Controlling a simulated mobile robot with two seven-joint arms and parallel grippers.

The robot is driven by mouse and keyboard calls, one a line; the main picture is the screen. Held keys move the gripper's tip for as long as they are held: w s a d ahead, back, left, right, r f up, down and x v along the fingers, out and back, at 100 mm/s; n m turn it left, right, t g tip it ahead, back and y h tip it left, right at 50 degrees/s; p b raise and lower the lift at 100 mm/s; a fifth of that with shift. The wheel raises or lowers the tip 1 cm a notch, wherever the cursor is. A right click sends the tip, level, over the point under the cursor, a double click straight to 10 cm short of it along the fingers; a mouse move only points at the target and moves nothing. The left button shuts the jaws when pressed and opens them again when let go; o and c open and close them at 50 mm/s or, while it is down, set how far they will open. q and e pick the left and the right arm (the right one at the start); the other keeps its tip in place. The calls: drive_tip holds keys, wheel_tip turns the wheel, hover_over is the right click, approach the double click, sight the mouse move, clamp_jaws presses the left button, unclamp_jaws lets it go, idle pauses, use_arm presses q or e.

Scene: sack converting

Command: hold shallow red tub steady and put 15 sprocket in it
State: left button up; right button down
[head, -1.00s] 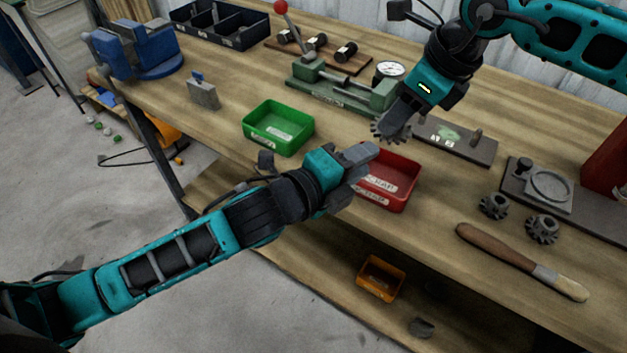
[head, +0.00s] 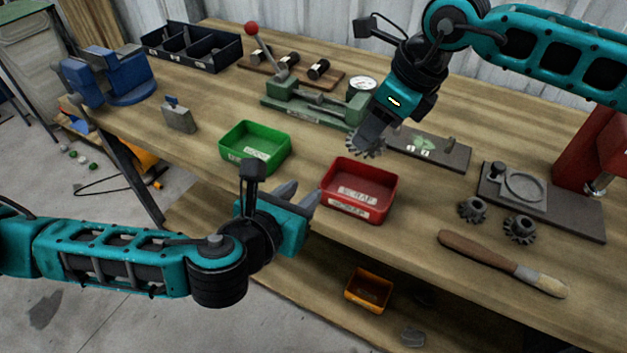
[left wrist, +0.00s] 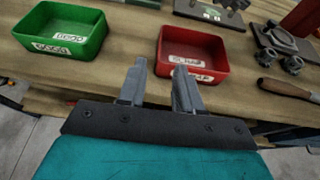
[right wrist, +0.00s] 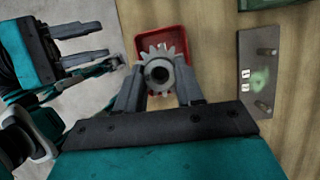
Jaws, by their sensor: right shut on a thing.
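The shallow red tub (head: 360,213) with scrap labels stands near the bench's front edge; it also shows in the left wrist view (left wrist: 193,68). It looks empty. My left gripper (head: 302,195) is open and empty, just left of the tub and apart from it. My right gripper (head: 368,140) is shut on a toothed sprocket (right wrist: 160,72), held above the bench behind the tub in the head view. Two more sprockets, one (head: 472,209) and another (head: 519,229), lie on the bench right of the tub.
A green tub (head: 255,147) stands left of the red one. A wooden-handled brush (head: 500,262) lies at the front right. A green press (head: 315,100) and a grey plate (head: 440,152) are behind. An orange bin (head: 368,290) sits on the lower shelf.

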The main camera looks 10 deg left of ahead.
sight(323, 178)
use_arm(q)
drive_tip(key=x, duration=1)
drive_tip(key=shift+s, duration=0.1)
clamp_jaws()
